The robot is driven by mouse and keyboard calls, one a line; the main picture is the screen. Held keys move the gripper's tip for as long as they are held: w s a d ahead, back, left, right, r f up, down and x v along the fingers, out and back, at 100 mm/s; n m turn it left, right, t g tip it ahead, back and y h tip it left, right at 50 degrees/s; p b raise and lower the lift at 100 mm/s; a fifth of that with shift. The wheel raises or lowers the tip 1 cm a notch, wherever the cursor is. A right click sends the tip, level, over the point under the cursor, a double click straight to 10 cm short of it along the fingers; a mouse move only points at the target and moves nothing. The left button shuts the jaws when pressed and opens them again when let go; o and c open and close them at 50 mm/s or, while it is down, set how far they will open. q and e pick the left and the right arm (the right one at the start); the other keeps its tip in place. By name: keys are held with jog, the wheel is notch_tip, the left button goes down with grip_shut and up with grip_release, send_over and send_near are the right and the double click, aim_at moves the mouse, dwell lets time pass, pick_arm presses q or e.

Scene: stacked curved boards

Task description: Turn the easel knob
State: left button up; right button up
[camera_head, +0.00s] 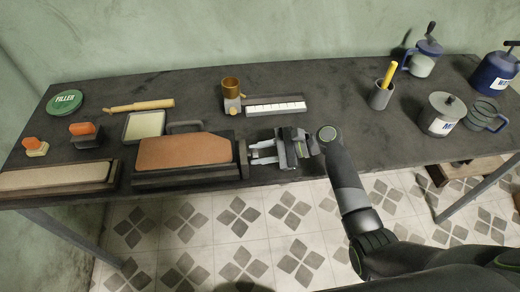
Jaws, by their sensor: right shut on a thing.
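The easel (190,178) is a low dark block with a tilted brown board (185,152) on top, left of centre at the table's front. Its knob (243,157) is at the block's right end and is small and partly hidden by my fingers. My right gripper (252,153) comes in from the right, with its fingers pointing left at the knob. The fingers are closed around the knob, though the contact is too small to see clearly. My left gripper is not in view.
A brass cup on a stand (232,92) and a white marked strip (276,108) lie behind my right gripper. A long beige-topped block (55,177) lies left. The table's front edge is close.

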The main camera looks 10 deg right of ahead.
jog(key=shift+s+n+t, duration=0.1)
jog(key=shift+n+t, duration=0.4)
jog(key=shift+n, duration=0.3)
jog(key=o, duration=1)
jog(key=shift+c, duration=0.2)
jog(key=b+v, duration=0.3)
jog(key=v, duration=1.4)
jog(key=shift+d+f, duration=0.25)
jog(key=shift+d, duration=0.05)
jog(key=shift+s, duration=0.1)
